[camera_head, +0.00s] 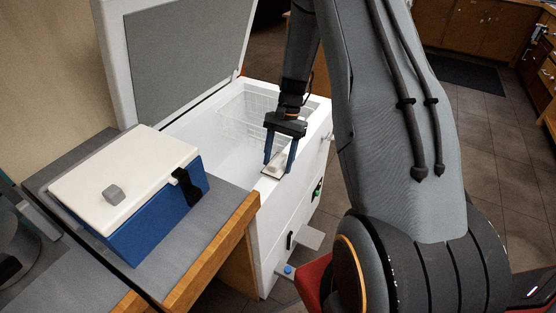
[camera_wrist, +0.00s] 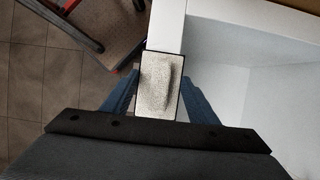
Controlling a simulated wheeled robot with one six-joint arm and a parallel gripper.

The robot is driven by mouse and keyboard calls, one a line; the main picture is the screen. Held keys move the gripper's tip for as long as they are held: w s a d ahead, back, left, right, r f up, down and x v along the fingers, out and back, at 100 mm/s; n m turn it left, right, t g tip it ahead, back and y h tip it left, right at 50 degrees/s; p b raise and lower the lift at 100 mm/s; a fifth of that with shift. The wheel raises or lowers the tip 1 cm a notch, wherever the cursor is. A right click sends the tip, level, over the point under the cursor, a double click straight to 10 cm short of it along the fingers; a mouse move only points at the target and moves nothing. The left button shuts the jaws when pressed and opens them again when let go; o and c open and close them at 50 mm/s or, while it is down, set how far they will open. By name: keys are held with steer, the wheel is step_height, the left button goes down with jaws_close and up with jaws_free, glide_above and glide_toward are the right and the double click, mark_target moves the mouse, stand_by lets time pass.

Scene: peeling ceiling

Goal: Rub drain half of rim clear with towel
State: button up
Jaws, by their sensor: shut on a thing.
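A white chest freezer (camera_head: 280,226) stands open with its lid raised at the back left. Its front rim (camera_head: 317,127) runs along the near right side, and the rim also shows in the wrist view (camera_wrist: 167,24). My gripper (camera_head: 279,165) points down over this rim. It is shut on a light, speckled towel pad (camera_wrist: 158,84) with a raised grip and a dark edge. The pad (camera_head: 275,168) lies at the rim, apparently touching it. What is under the pad is hidden. A drain fitting (camera_head: 289,240) may be the dark part low on the freezer's front.
A blue cooler (camera_head: 150,222) with a white lid sits on a grey-topped wooden bench (camera_head: 225,240) left of the freezer. A wire basket (camera_head: 246,112) hangs inside the freezer. A red-framed stool or cart (camera_wrist: 98,30) stands on the tiled floor nearby.

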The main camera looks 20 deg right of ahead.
mark_target(284, 153)
steer(key=shift+d, duration=0.1)
steer(key=shift+w+d+b, duration=0.35)
steer(key=shift+w+d, duration=0.25)
steer(key=shift+d, duration=0.2)
steer(key=shift+w+d+b, duration=0.35)
steer(key=shift+w+d, duration=0.2)
steer(key=shift+d, duration=0.2)
steer(key=shift+f, duration=0.1)
steer(key=shift+w+d+b, duration=0.45)
steer(key=shift+w+d, duration=0.15)
steer(key=shift+d, duration=0.25)
steer(key=shift+w+d+b, duration=0.4)
steer(key=shift+w+d, duration=0.2)
steer(key=shift+d, duration=0.2)
steer(key=shift+s+a+p, duration=0.9)
steer(key=shift+s+a, duration=0.05)
steer(key=shift+a, duration=0.3)
steer(key=shift+s+a, duration=0.3)
steer(key=shift+a, duration=0.15)
steer(key=shift+a, duration=0.1)
